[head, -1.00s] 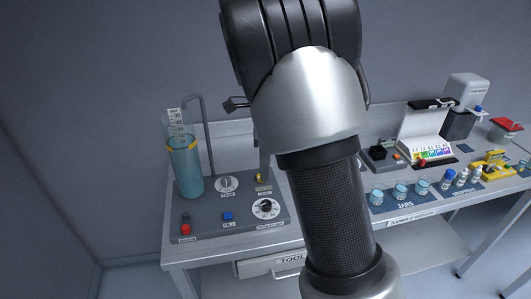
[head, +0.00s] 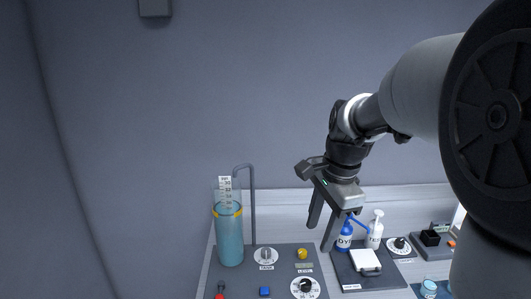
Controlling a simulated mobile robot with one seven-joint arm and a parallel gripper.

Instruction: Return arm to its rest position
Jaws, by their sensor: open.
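My gripper (head: 322,232) hangs at the end of my arm in the head view, pointing down above the back of the bench. Its two dark fingers are apart, with nothing seen between them. It is right of the tall clear cylinder of blue liquid (head: 230,243) and just left of a blue bottle (head: 344,236). I cannot tell whether a finger touches anything behind it. My arm reaches in from the right and covers much of that side.
A grey panel with a dial (head: 305,287), a yellow knob (head: 302,253) and a blue button (head: 265,292) lies before the cylinder. A bent pipe (head: 252,205) rises beside it. A white bottle (head: 376,230) and a white-topped device (head: 366,261) stand right. The left is clear.

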